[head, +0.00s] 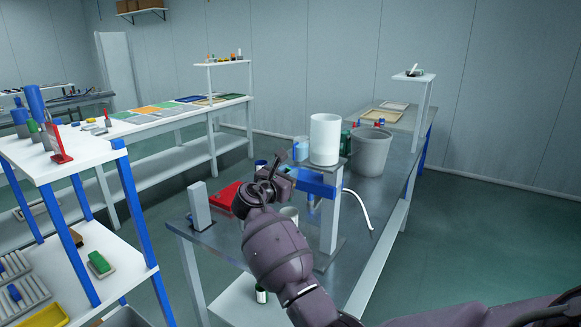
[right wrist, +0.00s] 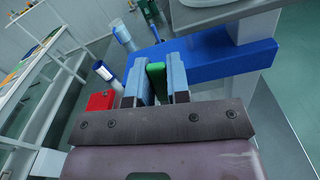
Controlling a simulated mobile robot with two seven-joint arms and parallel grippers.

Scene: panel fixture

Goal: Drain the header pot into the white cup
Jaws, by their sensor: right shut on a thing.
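The header pot (head: 325,138) is a white cylinder on a stand with a blue bracket (head: 318,182) at the metal bench. A pale cup (head: 290,213) stands on the bench below it, partly hidden by my right arm. My right gripper (head: 277,172) is beside the bracket. In the right wrist view its blue-padded fingers (right wrist: 157,70) are shut on a small green handle (right wrist: 156,83), next to the blue bracket (right wrist: 215,58). The handle's far end and whatever it joins are hidden. My left gripper is not in view.
A white hose (head: 362,207) curves down right of the stand. A grey bucket (head: 371,152) stands behind. A red box (head: 222,197) and a grey upright block (head: 199,205) are at the left of the bench. A white shelf (head: 60,165) stands further left.

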